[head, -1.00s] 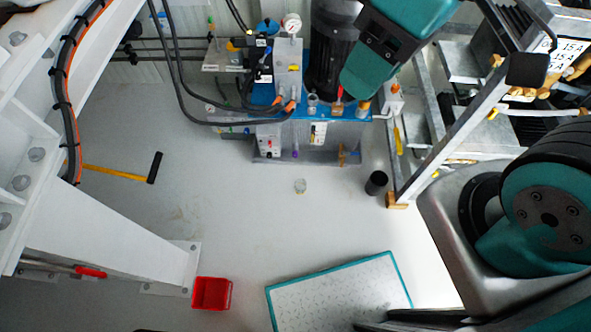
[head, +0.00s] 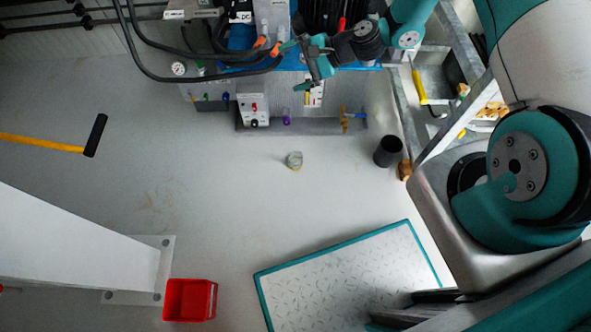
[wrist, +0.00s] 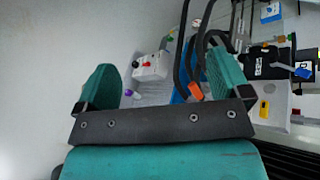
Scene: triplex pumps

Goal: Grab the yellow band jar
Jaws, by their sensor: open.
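A small greyish jar (head: 294,160) with a yellowish band low on it stands on the pale floor near the middle of the head view. My gripper (head: 294,67) is in front of the blue pump unit at the top of the head view, above the jar in the picture and apart from it. Its two teal fingers are spread with nothing between them. They also show open in the wrist view (wrist: 164,82), with the pump unit's hoses and valves behind them. I cannot make out the jar in the wrist view.
A black cup (head: 388,152) stands right of the jar by a metal frame. A teal-edged mat (head: 345,275) and a red bin (head: 189,300) lie nearer. A hammer (head: 95,135) is at left. The floor around the jar is clear.

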